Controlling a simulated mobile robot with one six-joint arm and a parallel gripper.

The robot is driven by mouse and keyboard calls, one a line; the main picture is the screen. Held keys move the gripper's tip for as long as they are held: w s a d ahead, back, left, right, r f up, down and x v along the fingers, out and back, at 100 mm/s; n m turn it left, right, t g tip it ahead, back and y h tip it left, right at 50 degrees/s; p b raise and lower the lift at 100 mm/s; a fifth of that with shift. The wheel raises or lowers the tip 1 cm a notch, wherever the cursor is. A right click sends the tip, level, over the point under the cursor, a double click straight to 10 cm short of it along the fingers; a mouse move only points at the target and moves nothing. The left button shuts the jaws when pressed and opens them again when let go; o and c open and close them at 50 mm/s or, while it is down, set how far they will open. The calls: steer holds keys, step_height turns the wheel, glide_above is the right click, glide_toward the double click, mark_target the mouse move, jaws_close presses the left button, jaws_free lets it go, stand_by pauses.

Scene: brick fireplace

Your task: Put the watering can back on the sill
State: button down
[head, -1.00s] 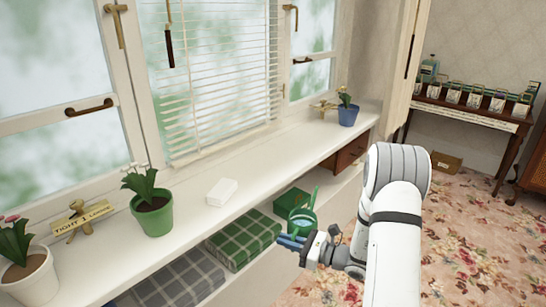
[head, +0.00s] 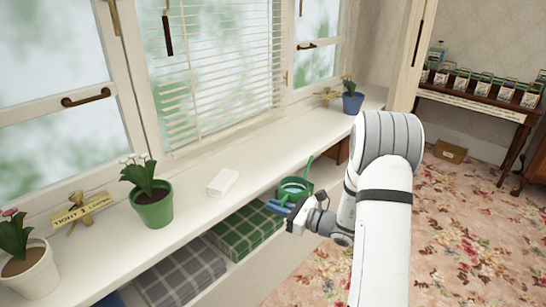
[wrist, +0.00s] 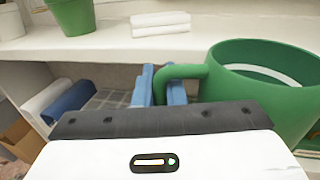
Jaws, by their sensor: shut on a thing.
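The green watering can (head: 295,187) is in my gripper (head: 277,204), at the front edge of the sill (head: 255,165) in the head view. In the wrist view the can (wrist: 262,80) fills the right side, with its curved handle between the blue fingers (wrist: 162,90) of my gripper. The can looks about upright, with something pale inside it. The sill (wrist: 110,47) runs behind and above the fingers in the wrist view. My gripper hides part of the can's lower side in the head view.
On the sill stand a green flower pot (head: 153,208), a white block-like stack (head: 222,182), a white pot (head: 27,275) and a blue pot (head: 352,102). Folded plaid cloths (head: 243,230) lie on the shelf below.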

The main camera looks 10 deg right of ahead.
steer(key=w+a+r+m+t+h, duration=0.1)
steer(key=w+r, duration=0.3)
steer(key=r, duration=0.5)
steer(key=w+a+r+m+t+h, duration=0.2)
steer(key=w+r, duration=0.2)
steer(key=r, duration=0.5)
steer(key=shift+w+a, duration=0.25)
steer(key=shift+a, duration=0.05)
